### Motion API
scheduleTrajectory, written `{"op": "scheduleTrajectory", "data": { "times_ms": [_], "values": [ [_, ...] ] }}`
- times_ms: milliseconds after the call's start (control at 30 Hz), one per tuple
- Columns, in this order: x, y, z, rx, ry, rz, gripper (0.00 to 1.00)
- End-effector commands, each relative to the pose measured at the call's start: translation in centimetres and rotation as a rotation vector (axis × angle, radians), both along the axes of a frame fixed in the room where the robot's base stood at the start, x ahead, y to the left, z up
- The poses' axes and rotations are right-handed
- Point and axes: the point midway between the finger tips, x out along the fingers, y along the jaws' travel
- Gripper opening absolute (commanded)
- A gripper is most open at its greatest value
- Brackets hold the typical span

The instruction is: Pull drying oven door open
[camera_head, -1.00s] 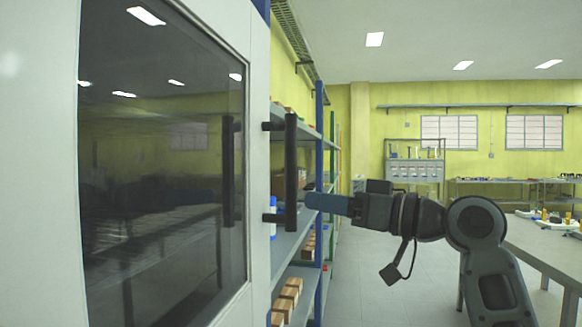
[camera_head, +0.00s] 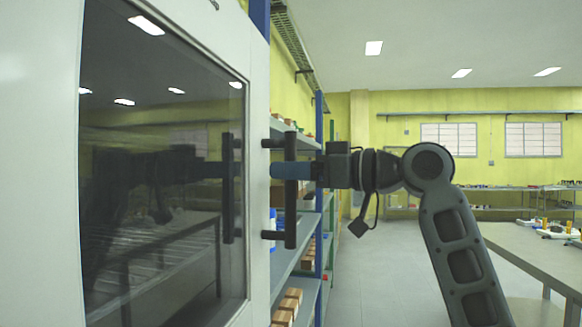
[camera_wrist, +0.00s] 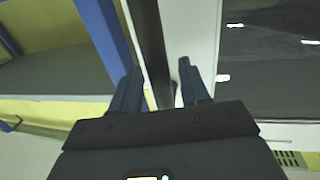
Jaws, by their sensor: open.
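The drying oven door (camera_head: 256,70) is a white frame with a dark glass window (camera_head: 150,250), filling the left of the head view. It appears closed. A black vertical bar handle (camera_head: 290,222) stands off its right edge on two short posts. My gripper (camera_head: 278,171) is at the handle's upper half, level and pointing left. In the wrist view my gripper (camera_wrist: 158,82) is open, with one finger on each side of the dark handle (camera_wrist: 150,45). I cannot tell whether either finger touches it. The door's window (camera_wrist: 270,70) shows at the right there.
A shelf rack with blue posts (camera_head: 318,240) and boxes (camera_head: 288,305) stands just behind the handle, close to my gripper. A long table (camera_head: 530,255) is at the right. The floor (camera_head: 345,285) between rack and table looks clear.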

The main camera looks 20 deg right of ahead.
Motion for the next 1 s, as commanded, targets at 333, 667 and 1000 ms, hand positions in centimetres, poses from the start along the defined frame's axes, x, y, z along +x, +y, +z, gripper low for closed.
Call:
{"op": "scheduleTrajectory", "data": {
  "times_ms": [333,667,1000],
  "values": [
    [0.34,0.31,-0.05,0.000,0.000,0.000,0.44],
    [0.32,0.29,-0.06,0.001,0.001,0.000,0.13],
    [0.31,0.29,-0.06,0.001,0.001,-0.001,0.00]
  ]
}}
